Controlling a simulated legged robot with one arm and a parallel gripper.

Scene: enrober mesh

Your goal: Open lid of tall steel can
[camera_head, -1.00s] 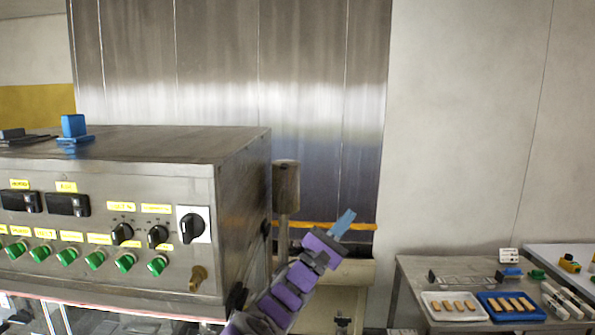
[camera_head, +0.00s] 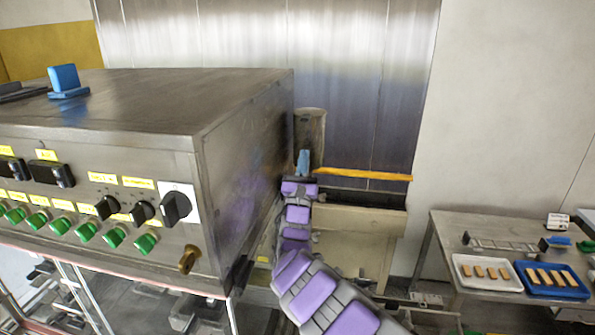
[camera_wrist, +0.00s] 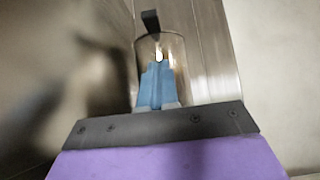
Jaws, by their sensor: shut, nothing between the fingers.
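The tall steel can (camera_head: 312,122) stands upright beside the right side of the steel machine cabinet. Its top looks closed in the head view, but the lid's edge is too small to make out. My gripper (camera_head: 303,157) has blue fingers and overlaps the lower front of the can. In the wrist view the shut, empty fingers (camera_wrist: 155,82) point at the can (camera_wrist: 177,52) and cover its middle. A dark tab (camera_wrist: 150,21) sticks up at the can's top. I cannot tell whether the fingertips touch the can.
The machine cabinet (camera_head: 245,150) with knobs and green buttons stands close on the left of my arm. A yellow-orange bar (camera_head: 365,174) runs right of the can. A side table (camera_head: 445,225) holds a white tray (camera_head: 457,268) and a blue tray (camera_head: 518,277).

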